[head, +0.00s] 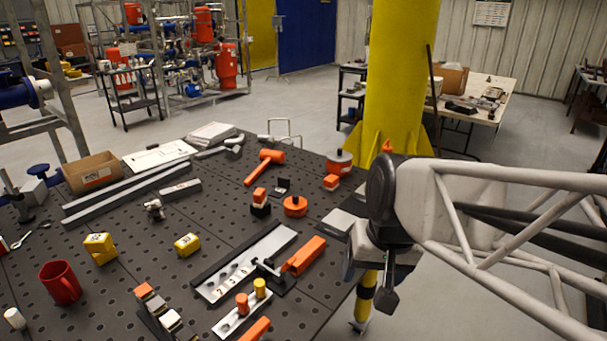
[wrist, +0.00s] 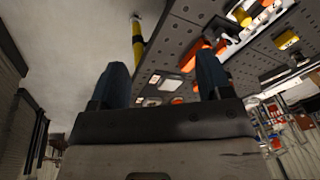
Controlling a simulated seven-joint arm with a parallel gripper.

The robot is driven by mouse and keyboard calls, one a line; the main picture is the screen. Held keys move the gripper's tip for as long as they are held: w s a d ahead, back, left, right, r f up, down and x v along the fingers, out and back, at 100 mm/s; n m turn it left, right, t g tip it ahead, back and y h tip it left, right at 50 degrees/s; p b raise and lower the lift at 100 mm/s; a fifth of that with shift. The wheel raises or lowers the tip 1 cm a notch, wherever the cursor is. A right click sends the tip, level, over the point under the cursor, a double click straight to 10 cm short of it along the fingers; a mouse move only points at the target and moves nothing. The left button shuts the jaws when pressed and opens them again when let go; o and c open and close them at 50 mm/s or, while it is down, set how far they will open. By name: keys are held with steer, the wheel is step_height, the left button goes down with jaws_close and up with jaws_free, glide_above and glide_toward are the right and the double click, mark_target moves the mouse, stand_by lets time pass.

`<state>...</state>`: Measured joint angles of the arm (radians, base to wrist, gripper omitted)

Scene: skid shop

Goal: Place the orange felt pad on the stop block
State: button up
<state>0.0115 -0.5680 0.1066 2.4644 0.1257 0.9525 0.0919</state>
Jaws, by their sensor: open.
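I cannot tell for sure which thing is the orange felt pad or the stop block; several orange things are on the dark perforated table (head: 225,170). One orange block (head: 259,194) sits on a black block (head: 260,210). Another small orange block (head: 331,182) lies near the far right edge. A round orange piece (head: 295,206) lies between them, and a small black block (head: 283,185) is just behind it. My gripper (head: 384,290) hangs off the table's right edge, apart from these things. In the wrist view my gripper (wrist: 163,82) is open, with nothing between its fingers.
An orange mallet (head: 265,165), a long orange bar (head: 304,255) and a number-marked plate (head: 235,277) lie on the table. A red mug (head: 61,283) and yellow blocks (head: 100,246) are at left. A yellow column (head: 400,80) stands behind the table's right corner.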

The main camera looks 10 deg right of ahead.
steer(key=shift+n+h, duration=0.7)
steer(key=shift+n, duration=0.2)
steer(key=s, duration=0.1)
steer(key=s+d, duration=0.1)
steer(key=s, duration=0.1)
steer(key=shift+s+d+f, duration=0.2)
steer(key=shift+s+d, duration=0.15)
steer(key=shift+d, duration=0.05)
